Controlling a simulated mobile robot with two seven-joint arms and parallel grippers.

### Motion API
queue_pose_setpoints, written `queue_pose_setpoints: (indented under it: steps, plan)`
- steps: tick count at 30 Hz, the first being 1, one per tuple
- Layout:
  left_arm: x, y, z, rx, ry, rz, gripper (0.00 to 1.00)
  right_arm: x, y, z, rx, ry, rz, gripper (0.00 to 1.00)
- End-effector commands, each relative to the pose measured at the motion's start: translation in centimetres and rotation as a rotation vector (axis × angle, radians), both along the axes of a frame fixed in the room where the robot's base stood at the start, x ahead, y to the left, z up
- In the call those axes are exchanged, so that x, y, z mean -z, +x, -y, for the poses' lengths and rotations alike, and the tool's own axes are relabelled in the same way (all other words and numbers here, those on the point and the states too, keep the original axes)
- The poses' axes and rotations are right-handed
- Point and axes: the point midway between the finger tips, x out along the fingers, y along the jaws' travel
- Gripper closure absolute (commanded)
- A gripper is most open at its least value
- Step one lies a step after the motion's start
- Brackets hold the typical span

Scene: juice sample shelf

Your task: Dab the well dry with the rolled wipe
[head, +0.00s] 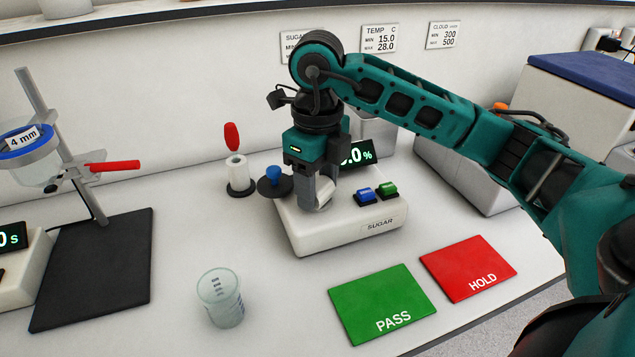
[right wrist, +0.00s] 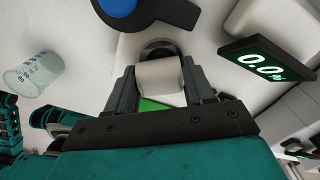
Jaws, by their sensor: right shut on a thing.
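My right gripper (head: 316,194) points down over the white SUGAR meter (head: 345,240) and is shut on the rolled wipe (head: 323,193), a short white roll. In the right wrist view the wipe (right wrist: 160,83) sits between the two fingers of my right gripper (right wrist: 161,88). The well (right wrist: 160,48) shows there as a dark, metallic ring just beyond the wipe, partly covered by it. Whether the wipe touches the well's bottom I cannot tell. In the head view the gripper hides the well.
A blue-knobbed dark disc (head: 274,182) is at the meter's left, beside a white holder (head: 238,173) with a red-topped tool. Blue and green buttons (head: 377,191) are on the meter. A beaker (head: 222,298), green PASS mat (head: 382,304) and red HOLD mat (head: 468,267) lie in front.

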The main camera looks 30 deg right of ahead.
Motion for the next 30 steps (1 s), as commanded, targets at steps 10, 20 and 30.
queue_pose_setpoints:
  steps: [10,20,30]
  plan:
    - [0.2,0.0,0.0,0.000,0.000,0.000,1.00,0.3,0.5,0.1,0.000,-0.001,-0.002,0.76]
    - [-0.8,0.0,0.0,0.000,0.000,-0.001,1.00,-1.1,0.5,0.1,0.000,-0.001,-0.001,0.76]
    - [-3.5,0.0,0.0,-0.001,-0.001,-0.001,1.00,-4.6,0.5,0.1,0.000,0.000,-0.001,0.76]
